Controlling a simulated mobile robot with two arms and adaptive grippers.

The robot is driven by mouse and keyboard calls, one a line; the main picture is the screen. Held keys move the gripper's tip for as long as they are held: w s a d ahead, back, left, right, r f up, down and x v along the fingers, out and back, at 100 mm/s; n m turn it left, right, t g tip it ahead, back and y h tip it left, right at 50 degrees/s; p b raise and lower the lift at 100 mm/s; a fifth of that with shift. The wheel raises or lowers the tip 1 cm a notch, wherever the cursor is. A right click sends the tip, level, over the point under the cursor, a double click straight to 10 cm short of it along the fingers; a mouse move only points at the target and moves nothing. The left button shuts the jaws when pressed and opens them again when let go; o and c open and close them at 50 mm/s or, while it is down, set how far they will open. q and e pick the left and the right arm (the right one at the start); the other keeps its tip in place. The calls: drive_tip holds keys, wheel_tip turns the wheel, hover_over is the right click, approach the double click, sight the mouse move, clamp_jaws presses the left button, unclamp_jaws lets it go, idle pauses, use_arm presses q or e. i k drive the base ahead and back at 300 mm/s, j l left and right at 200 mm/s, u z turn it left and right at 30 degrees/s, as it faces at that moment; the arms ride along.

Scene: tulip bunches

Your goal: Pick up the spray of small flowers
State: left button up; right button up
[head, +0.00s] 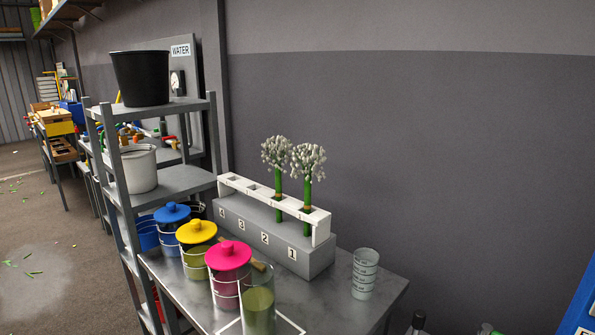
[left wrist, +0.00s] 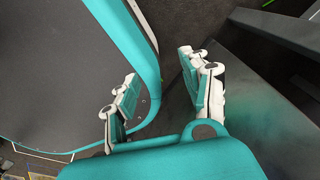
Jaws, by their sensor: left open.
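Two sprays of small white flowers on green stems stand upright in the numbered rack (head: 263,250) in the head view. The left spray (head: 277,152) and the right spray (head: 308,160) are close together, with their heads nearly touching. The right one stands near the position labelled 1, the left one near 2. A brownish band circles each stem low down. My left gripper (left wrist: 157,78) shows in the left wrist view, open and empty, with no flowers between its fingers. Neither gripper shows in the head view, so their distance from the sprays is hidden.
Lidded jars in blue (head: 172,214), yellow (head: 196,232) and pink (head: 228,256) stand left of the rack. A glass with greenish liquid (head: 258,310) is in front. A clear measuring cup (head: 364,274) stands right. A shelf unit (head: 185,180) holds a black bucket (head: 140,78).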

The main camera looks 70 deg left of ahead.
sight(307, 148)
drive_tip(key=l+u, duration=0.1)
drive_tip(key=u, duration=0.9)
drive_tip(key=l+u, duration=0.1)
drive_tip(key=u, duration=0.4)
drive_tip(key=k+u, duration=0.1)
drive_tip(key=u, duration=0.35)
